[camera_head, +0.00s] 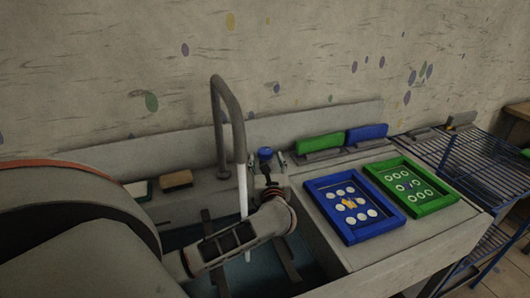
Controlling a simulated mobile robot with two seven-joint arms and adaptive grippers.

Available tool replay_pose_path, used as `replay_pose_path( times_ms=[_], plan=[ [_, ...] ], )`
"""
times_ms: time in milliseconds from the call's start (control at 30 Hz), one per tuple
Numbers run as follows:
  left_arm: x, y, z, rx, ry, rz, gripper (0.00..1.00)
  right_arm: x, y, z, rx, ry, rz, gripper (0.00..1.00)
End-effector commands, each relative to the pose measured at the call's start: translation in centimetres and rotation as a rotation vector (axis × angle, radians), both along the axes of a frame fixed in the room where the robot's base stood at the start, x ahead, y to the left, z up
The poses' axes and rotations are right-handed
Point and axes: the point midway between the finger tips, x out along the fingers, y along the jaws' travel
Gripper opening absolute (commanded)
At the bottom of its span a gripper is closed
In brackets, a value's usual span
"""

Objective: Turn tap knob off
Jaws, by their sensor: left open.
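The tall grey tap (222,115) rises behind the sink, and its spout bends over toward me. A white stream of water (243,190) runs down from the spout into the sink. A small blue-topped tap knob (265,153) stands just right of the tap. My left gripper (268,172) reaches up to the knob from the front, with its fingers open close around or just below it. I cannot tell whether they touch it. My arm hides the knob's lower part and much of the sink. My right gripper is not in view.
A blue frame (333,224) and a green frame (418,210) with printed circles lie on the counter at right. Green (319,143) and blue (367,133) blocks stand behind them. A brown sponge-like block (176,180) lies left of the tap. A blue wire rack (481,165) stands at far right.

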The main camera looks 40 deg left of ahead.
Motion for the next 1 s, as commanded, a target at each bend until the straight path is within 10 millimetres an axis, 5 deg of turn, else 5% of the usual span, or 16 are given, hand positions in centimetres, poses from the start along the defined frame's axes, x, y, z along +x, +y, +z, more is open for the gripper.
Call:
replay_pose_path(
  times_ms=[300, 700, 867, 1000],
  plan=[
    [3.0, 3.3, -0.4, 0.001, 0.001, 0.000, 0.53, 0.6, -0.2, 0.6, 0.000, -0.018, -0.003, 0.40],
    [3.6, 3.9, -0.5, -0.001, 0.002, 0.000, 0.53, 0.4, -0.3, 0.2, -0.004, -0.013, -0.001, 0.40],
    [3.6, 3.9, -0.5, -0.001, 0.002, 0.000, 0.14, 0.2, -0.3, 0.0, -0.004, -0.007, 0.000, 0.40],
    [3.6, 3.9, -0.5, -0.001, 0.002, -0.001, 0.14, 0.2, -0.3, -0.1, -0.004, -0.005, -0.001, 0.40]
  ],
)
